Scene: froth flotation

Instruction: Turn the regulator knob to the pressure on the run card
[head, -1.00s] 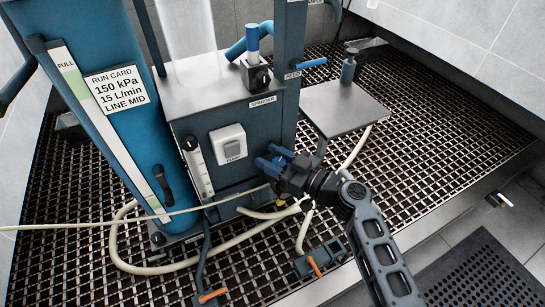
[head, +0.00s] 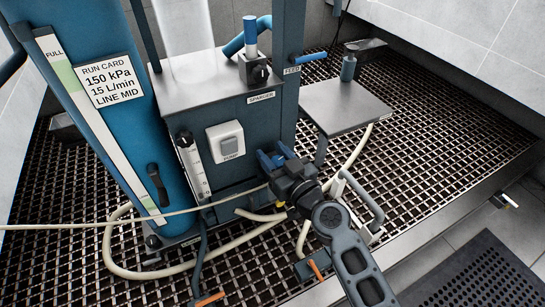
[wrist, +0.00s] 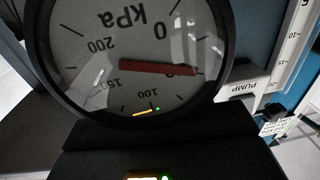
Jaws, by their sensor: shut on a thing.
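The run card (head: 108,83) on the blue column reads 150 kPa, 15 L/min, LINE MID. My gripper (head: 274,160) is low at the front right of the blue-grey sparger cabinet (head: 262,130), its blue fingers closed. The regulator knob is hidden behind the gripper and cannot be made out. In the wrist view the round kPa gauge (wrist: 80,75) fills the upper left and appears upside down. Its red needle (wrist: 158,68) points right, over the partly covered label between 0 and 100, near 50. A dark body (wrist: 160,145) lies below the gauge.
The pump switch (head: 226,141) and a clear flow tube (head: 193,165) are on the cabinet front. A small metal table (head: 345,106) stands to the right. Pale hoses (head: 125,262) and orange-handled valves (head: 209,299) lie low in front. The grating at right is mostly clear.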

